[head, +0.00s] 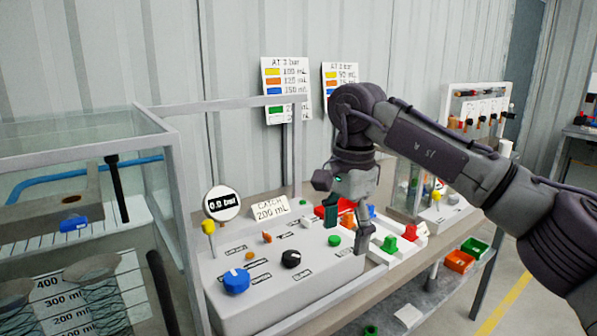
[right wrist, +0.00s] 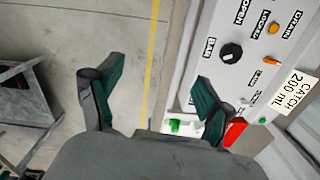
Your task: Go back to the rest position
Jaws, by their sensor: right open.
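My right gripper (head: 347,228) hangs over the right end of the white control panel (head: 240,312), pointing down. In the right wrist view its two green-padded fingers (right wrist: 155,98) are spread wide with nothing between them. The panel has a blue knob (head: 236,282), a black knob (head: 291,258), small orange levers (head: 267,238) and a green knob (head: 335,240) close to the fingers. The black knob also shows in the right wrist view (right wrist: 231,53). A red part (head: 326,211) behind the gripper is partly hidden. My left gripper is not in view.
A round gauge (head: 222,204) reads 0.0 bar beside a "CATCH 200 mL" card (head: 270,208). A glass tank (head: 95,140) with a frame stands at left. Red and green blocks (head: 410,232) and small bins (head: 460,261) lie right. Open floor lies beyond the bench.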

